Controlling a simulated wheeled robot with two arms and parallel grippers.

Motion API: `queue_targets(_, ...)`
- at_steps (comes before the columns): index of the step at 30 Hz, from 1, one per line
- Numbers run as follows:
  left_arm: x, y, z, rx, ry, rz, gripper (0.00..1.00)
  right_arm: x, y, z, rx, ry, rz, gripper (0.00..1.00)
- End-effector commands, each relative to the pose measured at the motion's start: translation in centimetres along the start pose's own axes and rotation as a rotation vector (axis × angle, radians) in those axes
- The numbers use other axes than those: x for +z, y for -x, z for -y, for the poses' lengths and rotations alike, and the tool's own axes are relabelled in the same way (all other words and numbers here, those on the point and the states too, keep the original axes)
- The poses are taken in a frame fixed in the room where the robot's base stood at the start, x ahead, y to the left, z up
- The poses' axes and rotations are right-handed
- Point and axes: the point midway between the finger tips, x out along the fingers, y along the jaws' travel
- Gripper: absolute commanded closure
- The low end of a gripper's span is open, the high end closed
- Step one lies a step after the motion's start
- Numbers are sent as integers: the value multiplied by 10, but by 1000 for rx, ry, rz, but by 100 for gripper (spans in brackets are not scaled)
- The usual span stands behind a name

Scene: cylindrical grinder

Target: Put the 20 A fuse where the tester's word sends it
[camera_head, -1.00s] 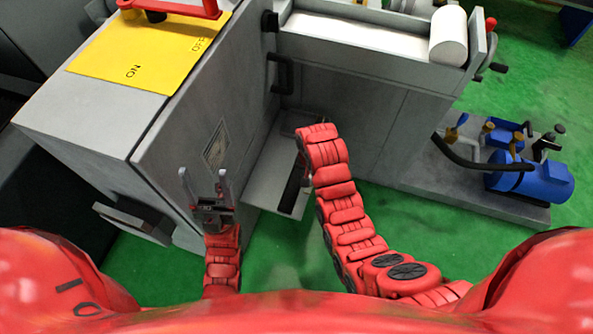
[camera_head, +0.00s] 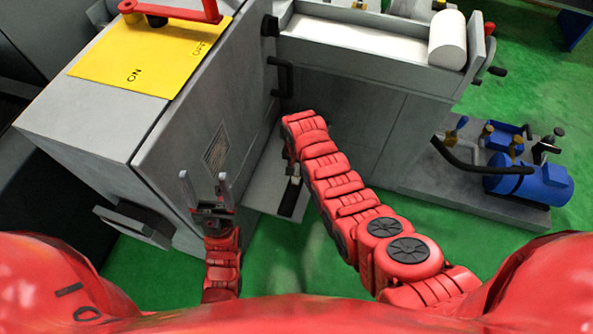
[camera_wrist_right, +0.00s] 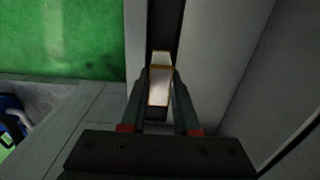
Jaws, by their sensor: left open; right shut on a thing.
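My right gripper (camera_wrist_right: 161,78) is shut on a pale, whitish block with orange-brown edges, which looks like the fuse (camera_wrist_right: 159,92). No rating can be read on it. The fuse lies over a narrow dark strip (camera_wrist_right: 165,22) in the right wrist view; whether it touches the strip I cannot tell. In the head view, my right arm hides most of this gripper, and a dark narrow piece (camera_head: 291,197) lies on a pale shelf just below it. My left gripper (camera_head: 205,182) is open and empty in front of the grey cabinet. I can make out no tester or word.
The grey cabinet (camera_head: 150,95) bears a yellow ON/OFF plate (camera_head: 125,72) with a red-handled lever (camera_head: 190,12). A pale shelf (camera_head: 262,198) adjoins the machine. A blue pump (camera_head: 530,182) stands right. Green floor is open in front.

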Motion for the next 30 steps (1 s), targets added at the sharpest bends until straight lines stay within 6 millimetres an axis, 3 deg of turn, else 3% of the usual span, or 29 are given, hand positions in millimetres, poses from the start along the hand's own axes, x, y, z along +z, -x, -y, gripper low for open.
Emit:
queue_targets(3, 0, 1, 0, 0, 0, 0, 31, 0, -9, 0, 1, 0, 1, 100)
queue_targets(16, 1, 5, 0, 0, 0, 0, 31, -1, -16, 1, -3, 0, -4, 100)
queue_targets(17, 1, 4, 0, 0, 0, 0, 31, -1, -14, 1, -3, 0, -4, 66)
queue_targets(21, 0, 3, 0, 0, 0, 0, 31, -1, -14, 1, -2, 0, -3, 41)
queue_targets(30, 0, 2, 0, 0, 0, 0, 31, -1, -13, 1, -2, 0, -3, 41)
